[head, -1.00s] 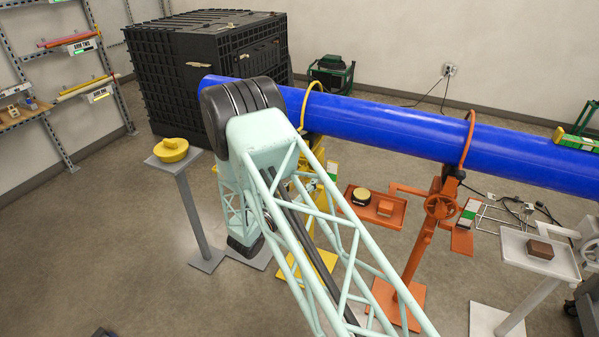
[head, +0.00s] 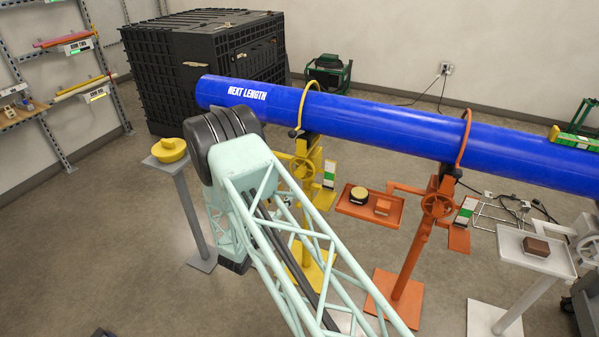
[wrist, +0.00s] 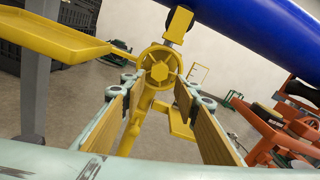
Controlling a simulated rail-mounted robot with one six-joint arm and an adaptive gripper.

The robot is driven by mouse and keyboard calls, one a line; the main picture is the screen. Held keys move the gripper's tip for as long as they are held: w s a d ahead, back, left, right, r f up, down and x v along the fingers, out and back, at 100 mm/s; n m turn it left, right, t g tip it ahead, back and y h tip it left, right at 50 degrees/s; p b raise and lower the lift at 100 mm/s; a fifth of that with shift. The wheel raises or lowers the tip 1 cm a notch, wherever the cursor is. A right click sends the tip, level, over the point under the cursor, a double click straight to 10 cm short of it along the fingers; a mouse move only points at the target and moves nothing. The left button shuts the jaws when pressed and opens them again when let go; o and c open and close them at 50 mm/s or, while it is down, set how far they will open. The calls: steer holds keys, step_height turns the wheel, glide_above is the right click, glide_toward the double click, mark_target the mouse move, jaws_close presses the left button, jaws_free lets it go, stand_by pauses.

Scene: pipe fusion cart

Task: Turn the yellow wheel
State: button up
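The yellow wheel (head: 303,167) is on a yellow pipe stand (head: 325,200) under the blue pipe (head: 385,127). In the wrist view the yellow wheel (wrist: 160,68) faces me, just beyond and between my fingertips. My gripper (wrist: 158,84) is open, with one finger on each side and nothing between the pads. The wheel appears ahead of the tips; I cannot tell the exact gap. In the head view my arm hides my gripper and part of the stand.
An orange stand (head: 437,205) with a tray is to the right, and a white stand (head: 535,262) farther right. A grey post (head: 193,215) holding a yellow piece (head: 171,150) is at left. A yellow tray (wrist: 55,40) fills the upper left wrist view.

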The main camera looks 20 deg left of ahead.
mark_target(298, 173)
steer(key=shift+w+d+b, duration=0.2)
steer(key=shift+w+b, duration=0.2)
steer(key=shift+w, duration=2.95)
steer(key=shift+w+d+b, duration=0.2)
steer(key=shift+w+b, duration=0.2)
steer(key=shift+w, duration=2.95)
steer(key=c, duration=0.8)
